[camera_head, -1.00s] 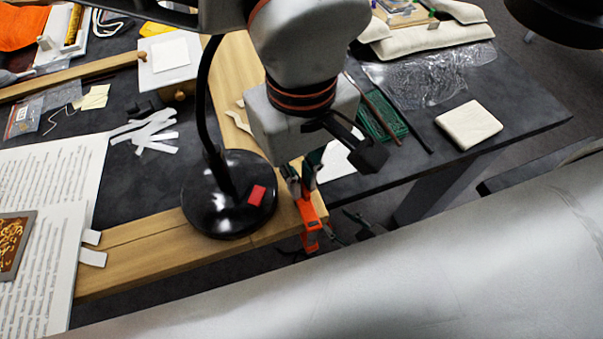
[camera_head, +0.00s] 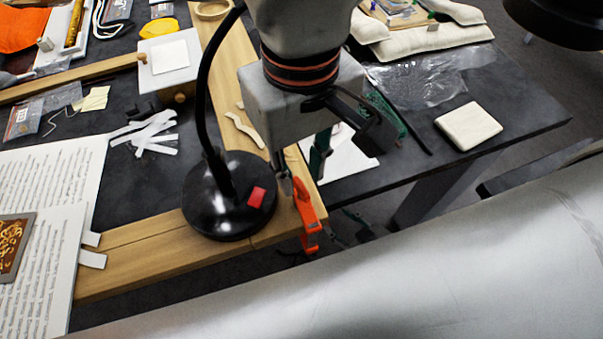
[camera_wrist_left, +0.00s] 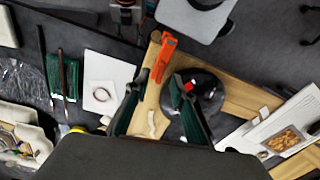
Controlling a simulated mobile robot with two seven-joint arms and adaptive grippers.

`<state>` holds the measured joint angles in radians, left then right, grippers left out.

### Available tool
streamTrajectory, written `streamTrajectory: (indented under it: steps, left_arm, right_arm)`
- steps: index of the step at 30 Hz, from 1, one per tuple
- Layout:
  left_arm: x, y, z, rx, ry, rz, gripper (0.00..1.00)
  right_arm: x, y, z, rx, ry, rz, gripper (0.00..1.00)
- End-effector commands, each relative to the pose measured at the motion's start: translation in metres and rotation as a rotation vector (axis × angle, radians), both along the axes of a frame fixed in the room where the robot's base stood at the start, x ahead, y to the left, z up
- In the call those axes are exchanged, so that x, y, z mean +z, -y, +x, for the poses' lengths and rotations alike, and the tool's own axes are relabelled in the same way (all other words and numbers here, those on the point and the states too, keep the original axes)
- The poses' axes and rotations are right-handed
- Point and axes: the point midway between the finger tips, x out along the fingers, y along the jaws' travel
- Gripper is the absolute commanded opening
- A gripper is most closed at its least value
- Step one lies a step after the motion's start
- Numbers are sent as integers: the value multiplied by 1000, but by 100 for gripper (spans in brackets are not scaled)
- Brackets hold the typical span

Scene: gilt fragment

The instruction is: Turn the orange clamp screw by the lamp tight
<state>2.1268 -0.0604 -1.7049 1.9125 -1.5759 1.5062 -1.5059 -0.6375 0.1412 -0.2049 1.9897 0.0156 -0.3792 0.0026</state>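The orange clamp (camera_head: 308,222) grips the front right corner of the wooden frame, beside the black lamp base (camera_head: 212,212). It also shows in the wrist view (camera_wrist_left: 163,58), where its screw cannot be told apart clearly. My left gripper (camera_head: 301,172) is above the frame corner, just behind the upper end of the clamp. My right gripper (camera_head: 354,228) shows only as dark fingers below the table edge; the rest is hidden.
The lamp's curved black neck (camera_head: 203,95) rises close to my left wrist. The wooden frame (camera_head: 140,257) runs along the table's front. An open book (camera_head: 45,180) lies left, a cream pad (camera_head: 468,126) right. White paper strips (camera_head: 150,132) lie behind the lamp.

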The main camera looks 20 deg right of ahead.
Motion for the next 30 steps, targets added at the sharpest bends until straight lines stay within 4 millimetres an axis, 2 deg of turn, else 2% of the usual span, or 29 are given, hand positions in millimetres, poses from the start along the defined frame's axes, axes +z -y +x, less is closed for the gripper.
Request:
streamTrajectory:
  steps: [6, 13, 18, 30]
  left_arm:
    - [47, 1, 1, 1, 4, -2, 24]
    - [82, 1, 1, 2, 3, -3, 24]
    - [91, 0, 0, 0, 1, -1, 24]
    - [92, 0, 0, 0, 1, -1, 24]
  right_arm:
    - [0, -1, -1, 0, -1, 1, 40]
    - [0, -1, -1, 0, -2, 2, 40]
    - [0, -1, -1, 0, -2, 2, 40]
    - [0, -1, -1, 0, -3, 2, 40]
